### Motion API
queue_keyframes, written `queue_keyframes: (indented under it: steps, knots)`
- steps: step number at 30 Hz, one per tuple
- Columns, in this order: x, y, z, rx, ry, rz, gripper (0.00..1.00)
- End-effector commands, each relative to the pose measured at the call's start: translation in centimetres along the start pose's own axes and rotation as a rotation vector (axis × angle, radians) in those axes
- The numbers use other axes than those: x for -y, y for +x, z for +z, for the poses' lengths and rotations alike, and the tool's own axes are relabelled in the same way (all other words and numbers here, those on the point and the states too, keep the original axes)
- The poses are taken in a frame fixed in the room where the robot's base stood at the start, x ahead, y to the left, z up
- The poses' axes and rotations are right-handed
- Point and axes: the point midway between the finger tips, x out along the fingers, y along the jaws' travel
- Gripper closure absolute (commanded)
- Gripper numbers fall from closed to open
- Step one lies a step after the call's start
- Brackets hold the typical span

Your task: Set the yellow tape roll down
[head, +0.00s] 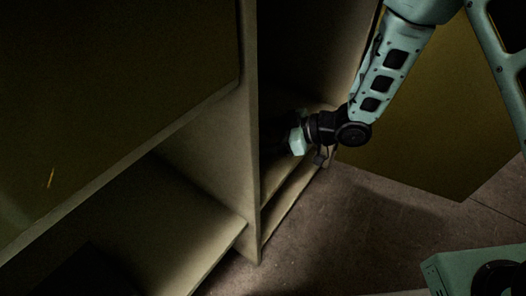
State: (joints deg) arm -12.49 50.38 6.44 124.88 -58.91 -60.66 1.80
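My arm reaches from the upper right into a dark, open cabinet compartment (280,180). My gripper (293,138) is at the compartment's opening, low down and just above its floor. The fingers are lost in deep shadow, so I cannot tell whether they are open or shut. I cannot make out the yellow tape roll anywhere; anything at the fingertips is hidden in the dark.
A pale upright panel (247,130) stands directly left of my gripper. Left of it is a lower shelf (175,215) and a large dark panel (110,80). An olive-yellow panel (430,120) stands right of the opening. Bare brown floor (340,225) lies in front.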

Motion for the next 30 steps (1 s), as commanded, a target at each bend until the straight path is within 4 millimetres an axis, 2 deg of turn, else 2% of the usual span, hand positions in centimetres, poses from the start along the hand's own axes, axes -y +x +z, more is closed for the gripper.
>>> queue_keyframes:
  steps: [1,7,12,25,26,27,30]
  knots:
    - [0.0,0.6,1.5,0.001,0.000,0.000,0.51]
    - [0.0,1.3,3.1,-0.001,0.000,0.000,0.51]
    - [0.0,2.2,5.4,0.000,0.000,0.000,0.51]
    - [0.0,2.4,5.8,-0.001,0.000,0.001,0.51]
    - [0.0,2.4,5.7,-0.001,0.000,0.001,0.20]
    - [0.0,2.4,5.7,-0.001,-0.001,0.001,0.09]
    - [0.0,2.4,5.7,-0.001,0.000,0.001,0.06]
